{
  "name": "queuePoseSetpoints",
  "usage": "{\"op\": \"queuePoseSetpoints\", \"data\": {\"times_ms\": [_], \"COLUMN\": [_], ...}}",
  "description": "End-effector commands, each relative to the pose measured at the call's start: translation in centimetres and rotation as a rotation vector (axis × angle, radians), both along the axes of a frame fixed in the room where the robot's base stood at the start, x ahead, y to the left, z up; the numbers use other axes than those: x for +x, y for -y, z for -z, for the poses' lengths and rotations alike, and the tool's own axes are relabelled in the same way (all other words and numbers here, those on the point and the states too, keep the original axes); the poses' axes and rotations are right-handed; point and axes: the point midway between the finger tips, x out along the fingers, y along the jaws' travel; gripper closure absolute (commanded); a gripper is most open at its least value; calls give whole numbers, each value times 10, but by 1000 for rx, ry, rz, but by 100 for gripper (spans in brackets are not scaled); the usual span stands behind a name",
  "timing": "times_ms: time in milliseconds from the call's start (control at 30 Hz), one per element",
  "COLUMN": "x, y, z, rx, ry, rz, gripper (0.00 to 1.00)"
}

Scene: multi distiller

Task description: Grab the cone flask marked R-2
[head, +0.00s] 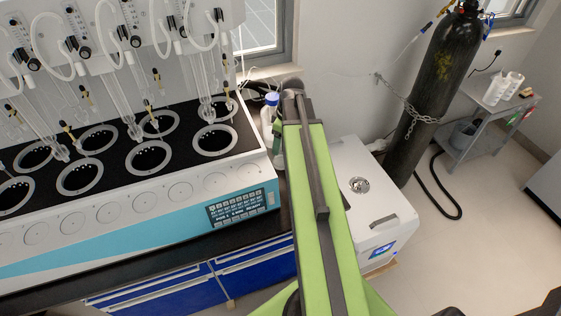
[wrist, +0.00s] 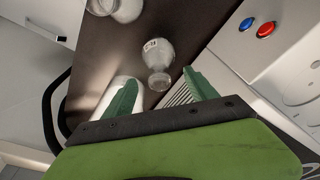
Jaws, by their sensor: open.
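A clear glass flask (wrist: 158,77) with a small white label stands on the dark countertop (wrist: 187,20) in the wrist view. The mark on the label is too small to read for sure. My gripper (wrist: 160,88) is open and empty, with its two green fingers spread. The flask shows beyond the fingertips, roughly in line with the gap between them. I cannot tell how far off it is.
Another glass vessel (wrist: 118,8) stands beyond the flask, at the top edge. A white cylindrical thing (wrist: 104,97) is partly behind the left finger. A white machine with blue and red buttons (wrist: 266,29) borders the right. In the head view, the distiller (head: 225,170) is left of my arm.

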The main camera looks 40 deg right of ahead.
Motion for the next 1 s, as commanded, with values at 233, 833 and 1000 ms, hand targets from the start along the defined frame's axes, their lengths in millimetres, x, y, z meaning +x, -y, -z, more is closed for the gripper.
{"op": "queuePoseSetpoints", "data": {"times_ms": [233,833,1000], "x": [4,5,5], "y": [-2,-3,-4], "z": [46,44,44], "rx": [0,0,0], "ry": [0,0,0], "rz": [-1,-2,-2], "gripper": [34,77,99]}}
